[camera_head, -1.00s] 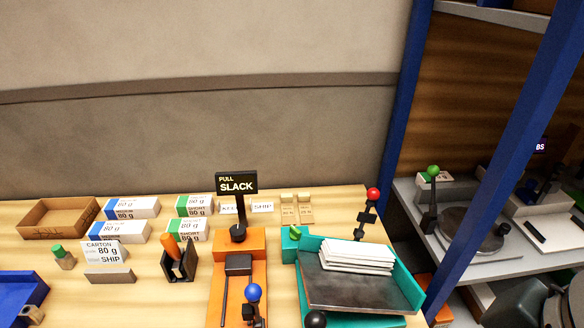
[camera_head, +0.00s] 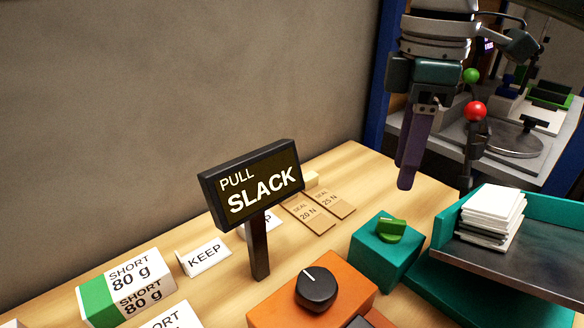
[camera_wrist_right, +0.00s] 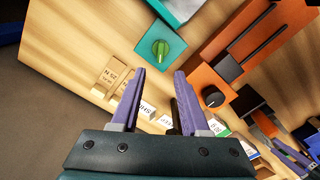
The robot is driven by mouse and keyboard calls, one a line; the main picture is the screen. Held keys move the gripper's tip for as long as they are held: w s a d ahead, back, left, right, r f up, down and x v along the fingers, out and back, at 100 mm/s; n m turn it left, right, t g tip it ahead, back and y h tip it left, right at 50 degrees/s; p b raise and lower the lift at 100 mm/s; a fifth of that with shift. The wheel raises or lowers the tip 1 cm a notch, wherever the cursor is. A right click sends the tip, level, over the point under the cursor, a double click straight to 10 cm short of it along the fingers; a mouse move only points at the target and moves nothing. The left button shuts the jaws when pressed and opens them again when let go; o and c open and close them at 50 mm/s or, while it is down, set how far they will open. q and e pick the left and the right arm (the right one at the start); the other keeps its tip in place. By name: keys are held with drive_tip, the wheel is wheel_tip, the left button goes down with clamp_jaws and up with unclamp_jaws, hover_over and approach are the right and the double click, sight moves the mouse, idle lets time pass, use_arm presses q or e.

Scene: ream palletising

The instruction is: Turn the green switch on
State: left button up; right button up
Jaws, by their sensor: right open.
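The green switch is a green rotary knob (camera_head: 391,229) on top of a small teal box (camera_head: 378,254), beside the teal tray stand. It also shows in the right wrist view (camera_wrist_right: 161,50), ahead of my fingertips and roughly centred between them. My right gripper (camera_head: 408,172) hangs above the table's far right end, behind and above the knob, apart from it. Its two purple fingers are spread and empty in the wrist view (camera_wrist_right: 160,75). Purple finger-like parts at that view's lower right (camera_wrist_right: 290,155) look like my left gripper, too small to read.
A red-ball lever (camera_head: 475,113) stands right of my right gripper. A black "PULL SLACK" sign (camera_head: 252,183) and an orange unit with a black knob (camera_head: 316,288) are left of the switch. Paper sheets (camera_head: 491,214) lie on the tray. Seal cards (camera_head: 307,213) lie behind.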

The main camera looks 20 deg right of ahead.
sight(393, 221)
wheel_tip(393, 221, down, 9)
drive_tip(key=shift+s+d+f+b, duration=0.15)
drive_tip(key=shift+b, duration=0.25)
drive_tip(key=shift+c, duration=0.2)
clamp_jaws()
